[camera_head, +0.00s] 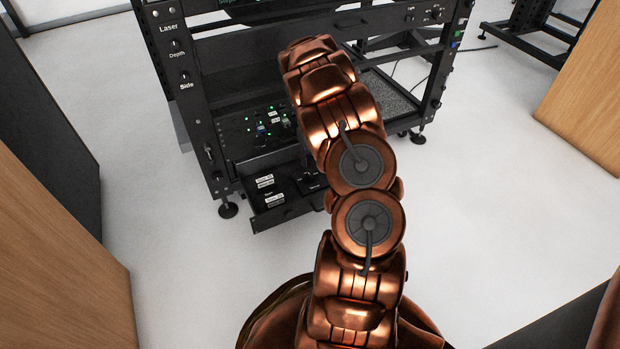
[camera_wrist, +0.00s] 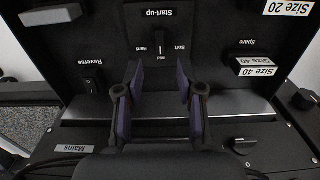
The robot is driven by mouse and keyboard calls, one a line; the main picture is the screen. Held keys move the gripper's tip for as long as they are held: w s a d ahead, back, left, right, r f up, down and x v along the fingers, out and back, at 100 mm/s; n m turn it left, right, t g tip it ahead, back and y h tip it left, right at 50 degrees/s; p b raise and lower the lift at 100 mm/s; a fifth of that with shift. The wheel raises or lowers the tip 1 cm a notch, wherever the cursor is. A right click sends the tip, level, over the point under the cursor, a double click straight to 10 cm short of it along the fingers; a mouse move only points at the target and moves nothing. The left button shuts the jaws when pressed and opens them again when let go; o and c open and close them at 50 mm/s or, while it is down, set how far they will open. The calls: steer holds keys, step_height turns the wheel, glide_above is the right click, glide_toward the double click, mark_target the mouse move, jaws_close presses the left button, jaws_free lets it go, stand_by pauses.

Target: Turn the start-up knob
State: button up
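The start-up knob (camera_wrist: 157,43) is a small black knob on a dark panel in the wrist view, under an upside-down "Start-up" label. Around it are the marks "Hard", "Mid" and "Soft". My gripper (camera_wrist: 158,76) is open, its two dark purple-padded fingers apart with nothing between them. The fingertips lie just below the knob in the picture, roughly lined up to either side of it. I cannot tell how far above the panel they are. In the head view my arm hides the gripper and the knob; the pulled-out drawer (camera_head: 291,213) of the rack shows there.
A "Reverse" switch (camera_wrist: 92,84) is left of the fingers. "Size 40" labelled blocks (camera_wrist: 255,65) are at right, and a round knob (camera_wrist: 303,98) is at the far right. The black rack (camera_head: 205,110) stands ahead. Wooden-sided furniture (camera_head: 60,270) flanks me at left.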

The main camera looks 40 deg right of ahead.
mark_target(310, 175)
step_height(310, 175, down, 8)
steer(key=b, duration=0.3)
steer(key=shift+r, duration=0.25)
jaws_close()
